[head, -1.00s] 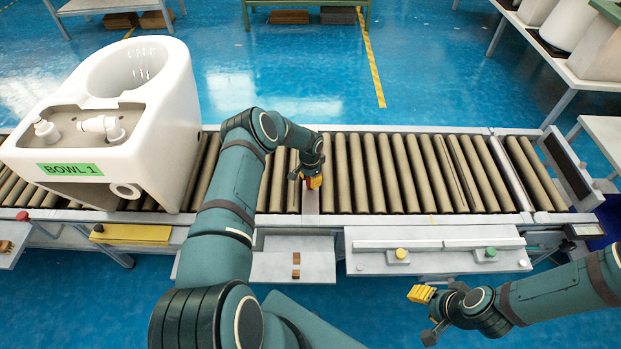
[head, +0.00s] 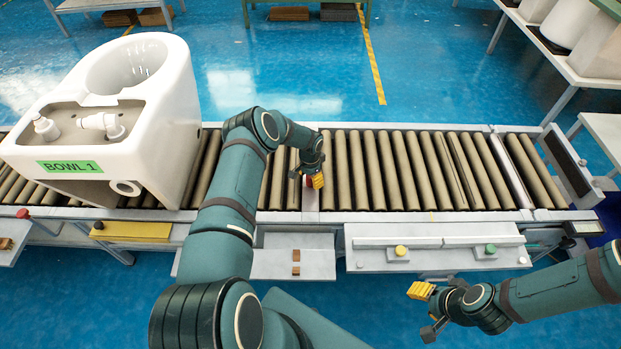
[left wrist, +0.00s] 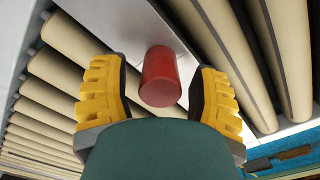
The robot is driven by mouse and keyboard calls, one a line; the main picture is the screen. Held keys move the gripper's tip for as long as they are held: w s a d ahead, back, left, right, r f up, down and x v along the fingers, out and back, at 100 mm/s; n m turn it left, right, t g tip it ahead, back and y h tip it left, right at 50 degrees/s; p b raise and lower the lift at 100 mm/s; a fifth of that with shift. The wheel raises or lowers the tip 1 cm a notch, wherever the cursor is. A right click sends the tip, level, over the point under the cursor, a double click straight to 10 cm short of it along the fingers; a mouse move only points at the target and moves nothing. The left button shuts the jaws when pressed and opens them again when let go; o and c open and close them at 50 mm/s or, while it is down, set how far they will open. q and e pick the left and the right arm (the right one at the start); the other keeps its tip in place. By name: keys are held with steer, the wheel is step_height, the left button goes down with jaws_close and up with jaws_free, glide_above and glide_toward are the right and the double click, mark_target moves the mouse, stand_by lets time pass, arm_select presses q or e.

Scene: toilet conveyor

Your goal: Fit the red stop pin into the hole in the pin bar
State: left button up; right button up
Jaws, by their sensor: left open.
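The red stop pin (left wrist: 160,77) is a short red cylinder, seen between the yellow fingers of my left gripper (left wrist: 160,95) in the left wrist view. The fingers are open, with a gap on each side of the pin. The pin stands at the light grey pin bar (left wrist: 128,22) between rollers; its far end and the hole are hidden, so I cannot tell how deep it sits. In the head view, my left gripper (head: 312,181) is low over the pin bar (head: 311,203), with a bit of red beside it. My right gripper (head: 428,311) is away at lower right, its opening unclear.
A white toilet bowl labelled BOWL 1 (head: 160,130) stands on the conveyor rollers (head: 420,170) to the left. A panel with yellow and green buttons (head: 440,257) is along the front edge. The rollers right of my left gripper are clear.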

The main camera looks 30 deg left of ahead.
arm_select(q)
step_height(320, 180, up, 12)
steer(key=shift+f, duration=0.15)
stand_by(0.7)
steer(key=s+d+n+h, duration=0.15)
steer(key=s+d, duration=0.25)
steer(key=d, duration=0.6)
steer(key=s+d+h, duration=0.2)
steer(key=s+d, duration=0.3)
steer(key=d, duration=0.4)
steer(key=s+d+r+n, duration=0.2)
steer(key=s+d, duration=0.2)
steer(key=s, duration=0.4)
steer(key=s+d+r+n+t, duration=0.1)
steer(key=s+d, duration=0.3)
steer(key=s, duration=0.5)
steer(key=shift+d+r+n+t, duration=0.35)
steer(key=shift+r+n, duration=0.1)
steer(key=shift+n, duration=0.1)
